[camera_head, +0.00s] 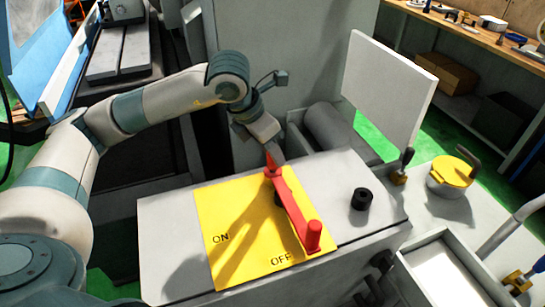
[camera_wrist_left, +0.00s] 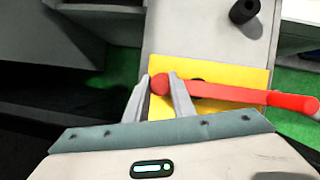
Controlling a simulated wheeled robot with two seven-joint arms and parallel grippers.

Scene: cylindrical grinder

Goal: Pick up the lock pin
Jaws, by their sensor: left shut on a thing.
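A red lever (camera_head: 292,210) lies across the yellow ON/OFF plate (camera_head: 225,215), with its thick knob end near the word OFF. At its far end is a small red knob (camera_head: 270,161), which seems to be the lock pin's head. My left gripper (camera_head: 274,153) comes down on it from above and is shut on it. In the left wrist view the round red knob (camera_wrist_left: 160,84) sits between the two fingers of the left gripper (camera_wrist_left: 161,88), with the lever (camera_wrist_left: 225,91) running off to the right. The pin's lower part is hidden. My right gripper is out of view.
The plate is on a grey machine cabinet (camera_head: 165,220). A black knob (camera_head: 361,199) stands right of the lever. A white upright panel (camera_head: 388,85) and a grey cylinder (camera_head: 325,125) are behind. A yellow-lidded pot (camera_head: 452,172) is at the right.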

